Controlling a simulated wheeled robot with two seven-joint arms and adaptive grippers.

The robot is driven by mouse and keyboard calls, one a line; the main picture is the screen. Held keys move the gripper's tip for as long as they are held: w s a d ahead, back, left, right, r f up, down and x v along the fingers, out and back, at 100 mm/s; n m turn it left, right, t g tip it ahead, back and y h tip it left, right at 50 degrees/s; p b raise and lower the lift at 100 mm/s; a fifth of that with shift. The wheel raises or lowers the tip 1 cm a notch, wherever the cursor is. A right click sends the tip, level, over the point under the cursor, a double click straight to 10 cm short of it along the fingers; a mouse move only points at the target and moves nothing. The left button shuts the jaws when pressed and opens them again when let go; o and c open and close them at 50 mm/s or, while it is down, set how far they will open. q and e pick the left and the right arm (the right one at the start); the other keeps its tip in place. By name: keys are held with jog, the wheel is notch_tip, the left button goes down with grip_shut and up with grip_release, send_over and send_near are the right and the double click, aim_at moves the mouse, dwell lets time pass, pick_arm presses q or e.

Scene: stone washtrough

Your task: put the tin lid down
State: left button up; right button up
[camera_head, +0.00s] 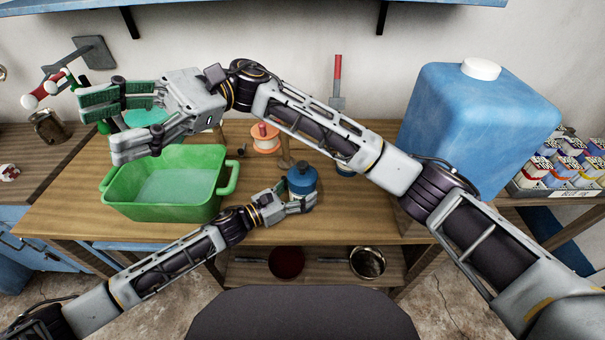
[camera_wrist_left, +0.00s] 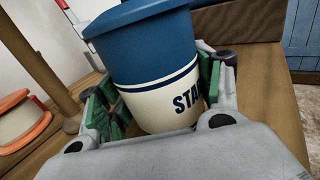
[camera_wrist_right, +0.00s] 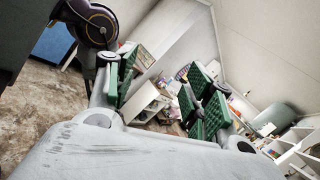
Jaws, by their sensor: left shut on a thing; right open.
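A blue and cream tin (camera_head: 302,179) stands at the front of the wooden bench in the head view, right of the green tub. Its blue top has a small dark knob and looks like the lid; I cannot tell whether it is a separate piece seated there. My left gripper (camera_head: 298,198) is shut around the tin from the front. In the left wrist view the tin (camera_wrist_left: 155,60) sits between the green pads, with "STA" lettering visible and its top cut off. My right gripper (camera_head: 98,127) is open and empty, above the tub; its open pads also show in the right wrist view (camera_wrist_right: 163,95).
The green tub (camera_head: 165,212) takes up the bench's left. An orange-ended spool (camera_head: 265,138) and a red-handled tool (camera_head: 337,85) stand behind the tin. A large blue container (camera_head: 480,120) is at right. My right arm crosses above the bench. Bare bench (camera_head: 350,225) lies right of the tin.

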jog(key=w+a+f+m+t+y, duration=0.2)
jog(key=w+f+m+t+y, duration=0.45)
jog(key=f+m+t, duration=0.2)
jog(key=w+d+f+m+t+y, duration=0.5)
jog(key=m+t, duration=0.3)
jog(key=m, duration=0.3)
jog(key=w+d+f+m+t, duration=0.2)
jog(key=w+d+m+t, duration=0.2)
jog(key=d+m+t, duration=0.7)
jog(key=m+t+h, duration=0.3)
jog(key=m+h, duration=0.8)
jog(key=m, duration=2.1)
send_near(303, 171)
jog(key=shift+d+g, duration=0.25)
jog(key=shift+d, duration=0.45)
jog(key=shift+w, duration=0.15)
jog(key=x, duration=0.7)
